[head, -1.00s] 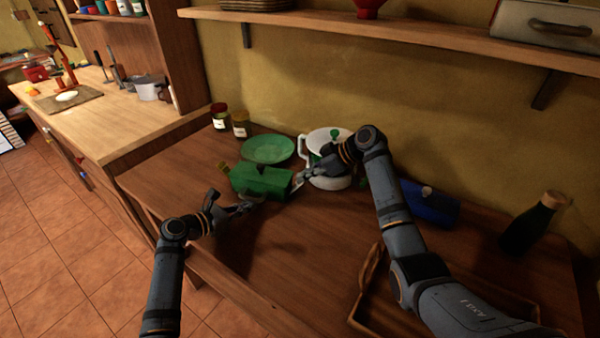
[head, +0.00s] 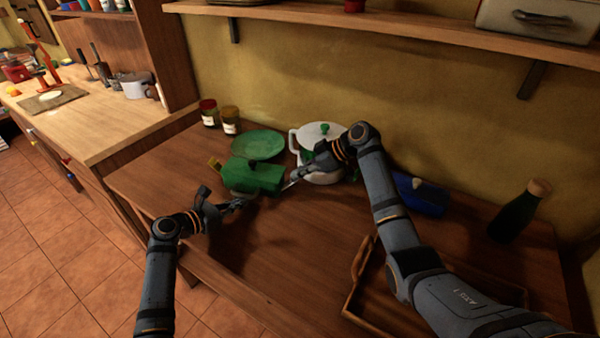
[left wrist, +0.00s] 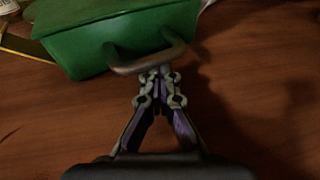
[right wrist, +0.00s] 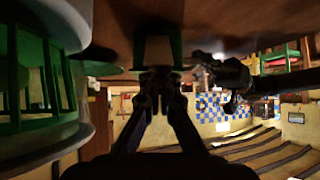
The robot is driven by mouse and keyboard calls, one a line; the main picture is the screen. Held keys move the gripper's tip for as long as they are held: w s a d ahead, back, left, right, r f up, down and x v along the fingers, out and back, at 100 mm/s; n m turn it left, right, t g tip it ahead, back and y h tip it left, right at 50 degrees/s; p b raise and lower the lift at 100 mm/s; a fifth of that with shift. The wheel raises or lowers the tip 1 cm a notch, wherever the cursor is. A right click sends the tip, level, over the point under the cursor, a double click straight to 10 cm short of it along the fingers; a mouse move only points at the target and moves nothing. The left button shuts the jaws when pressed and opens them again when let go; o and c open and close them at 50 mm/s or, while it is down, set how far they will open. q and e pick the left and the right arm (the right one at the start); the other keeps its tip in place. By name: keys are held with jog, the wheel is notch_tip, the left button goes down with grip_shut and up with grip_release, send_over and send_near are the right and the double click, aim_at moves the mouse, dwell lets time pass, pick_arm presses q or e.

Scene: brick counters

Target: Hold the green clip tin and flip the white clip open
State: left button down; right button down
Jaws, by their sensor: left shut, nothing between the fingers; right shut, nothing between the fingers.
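The green clip tin (head: 252,177) sits on the brown counter between my grippers. A pale looped clip (left wrist: 150,62) sticks out from its near side in the left wrist view; in the head view it is small and hard to make out. My left gripper (head: 243,202) is shut and empty, with its tips right at the loop; I cannot tell if they touch. My right gripper (head: 289,184) is shut and empty at the tin's right end. In the right wrist view the green tin (right wrist: 157,50) shows just beyond the tips, and contact is unclear.
A white pot (head: 322,137) stands close beside my right gripper. A green plate (head: 258,143) and two jars (head: 230,120) are behind the tin. A blue tin (head: 422,197), a dark bottle (head: 517,215) and a wooden tray (head: 352,295) are to the right. The front middle counter is clear.

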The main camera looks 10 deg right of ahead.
aim_at(286, 184)
jog(key=shift+w+a, duration=0.35)
jog(key=shift+a, duration=0.3)
jog(key=shift+w+a+r, duration=0.15)
jog(key=shift+a+r, duration=0.1)
jog(key=shift+w+a+r, duration=0.35)
jog(key=shift+a+r, duration=0.15)
jog(key=shift+r, duration=0.1)
jog(key=shift+w+a+r, duration=0.3)
jog(key=shift+a+r, duration=0.2)
jog(key=shift+r, duration=0.05)
pick_arm(q)
jog(key=shift+d, duration=0.15)
jog(key=shift+a, duration=0.2)
pick_arm(e)
jog(key=s+d+f+v, duration=0.1)
jog(key=v, duration=0.8)
jog(key=shift+d, duration=0.3)
pick_arm(q)
jog(key=c, duration=2.1)
grip_release()
pick_arm(e)
jog(key=shift+f, duration=0.1)
pick_arm(q)
jog(key=o, duration=0.5)
jog(key=shift+d, duration=0.1)
